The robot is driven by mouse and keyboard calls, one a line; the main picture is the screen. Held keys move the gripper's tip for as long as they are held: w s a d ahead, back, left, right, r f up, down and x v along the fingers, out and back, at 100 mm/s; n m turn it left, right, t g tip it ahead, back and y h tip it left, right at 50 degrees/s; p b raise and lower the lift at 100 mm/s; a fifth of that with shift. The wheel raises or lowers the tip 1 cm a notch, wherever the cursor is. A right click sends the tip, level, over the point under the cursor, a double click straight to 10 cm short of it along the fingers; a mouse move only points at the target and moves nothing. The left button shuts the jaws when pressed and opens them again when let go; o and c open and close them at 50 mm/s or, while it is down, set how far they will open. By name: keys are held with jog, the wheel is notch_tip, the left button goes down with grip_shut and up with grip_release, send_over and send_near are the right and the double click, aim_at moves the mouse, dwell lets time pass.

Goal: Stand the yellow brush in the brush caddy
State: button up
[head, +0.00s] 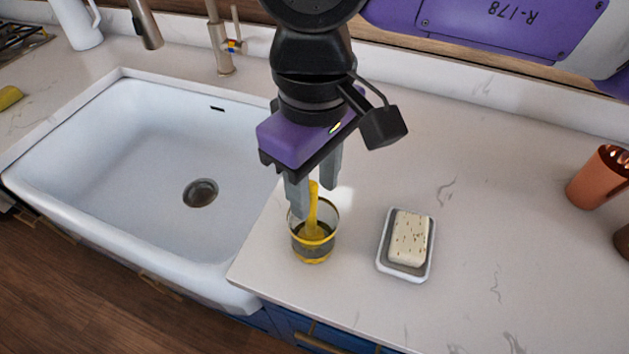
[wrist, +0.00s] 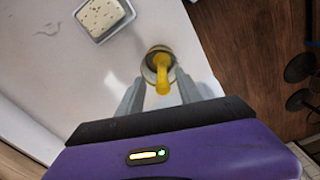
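The yellow brush (head: 313,208) stands in the brush caddy, a clear glass-like cup (head: 300,243), near the counter's front edge beside the sink. Its lower end is inside the cup and its handle rises above the rim, close to upright. My gripper (head: 314,197) is above the cup, its two fingers either side of the handle. In the wrist view, the yellow handle (wrist: 162,75) lies between the fingertips with gaps on both sides, so my gripper (wrist: 159,84) is open. The cup rim (wrist: 149,56) shows just beyond the fingertips.
A soap bar (head: 411,238) lies in a white dish (head: 391,268) right of the cup. The white sink (head: 120,150) is at left, with a faucet (head: 222,45) behind. A copper cup (head: 597,180) stands far right. The counter between is clear.

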notch_tip(320, 180, up, 8)
jog(key=shift+f, duration=0.1)
dwell(0.4)
dwell(0.8)
